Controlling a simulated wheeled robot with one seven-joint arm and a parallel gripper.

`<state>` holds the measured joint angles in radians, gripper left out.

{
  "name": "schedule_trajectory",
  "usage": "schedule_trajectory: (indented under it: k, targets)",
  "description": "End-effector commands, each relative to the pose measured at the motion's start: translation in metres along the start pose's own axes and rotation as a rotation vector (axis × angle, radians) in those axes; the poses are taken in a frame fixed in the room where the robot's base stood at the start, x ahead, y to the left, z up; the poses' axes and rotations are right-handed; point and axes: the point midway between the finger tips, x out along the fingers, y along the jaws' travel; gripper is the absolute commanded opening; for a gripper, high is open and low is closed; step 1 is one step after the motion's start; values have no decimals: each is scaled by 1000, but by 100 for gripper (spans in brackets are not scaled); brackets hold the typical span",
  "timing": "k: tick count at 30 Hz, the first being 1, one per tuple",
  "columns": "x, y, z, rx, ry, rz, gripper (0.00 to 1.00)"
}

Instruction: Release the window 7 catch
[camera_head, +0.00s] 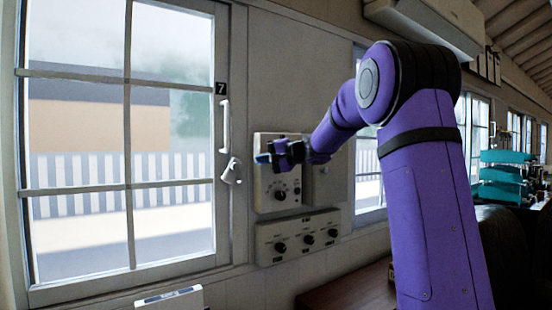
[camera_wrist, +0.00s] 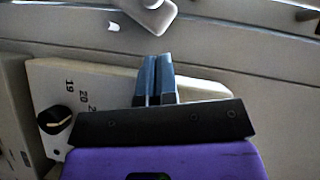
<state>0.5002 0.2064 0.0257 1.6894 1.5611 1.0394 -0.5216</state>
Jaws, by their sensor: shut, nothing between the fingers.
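Window 7 (camera_head: 128,188) is a white-framed, multi-pane window at the left, marked by a black "7" label (camera_head: 221,88). Its white catch (camera_head: 232,172) sits on the right side of the frame, below a vertical white handle (camera_head: 225,125). A pale fitting that looks like the catch (camera_wrist: 152,12) shows at the top of the wrist view, cut off by the edge. My gripper (camera_head: 262,158) is just right of the catch in the head view, in front of a wall panel. Its blue fingers (camera_wrist: 157,62) are together and empty, apart from the fitting.
A wall panel with a dial (camera_head: 280,194) is behind my gripper; its black knob (camera_wrist: 54,120) and numbers show in the wrist view. A lower panel with several knobs (camera_head: 300,238) is beneath. A brown surface (camera_head: 350,292) lies below, and teal trays (camera_head: 502,172) stand far right.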

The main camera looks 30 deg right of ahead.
Motion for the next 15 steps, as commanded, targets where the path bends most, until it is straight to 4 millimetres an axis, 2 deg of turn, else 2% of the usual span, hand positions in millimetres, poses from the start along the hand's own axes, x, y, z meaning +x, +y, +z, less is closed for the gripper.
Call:
schedule_trajectory:
  k: [2, 6, 15]
  targets:
    - [16, 1, 1, 1, -3, 0, 0]
    - [28, 0, 16, 0, -2, 0, 0]
    - [40, 0, 28, 0, 0, 1, 0]
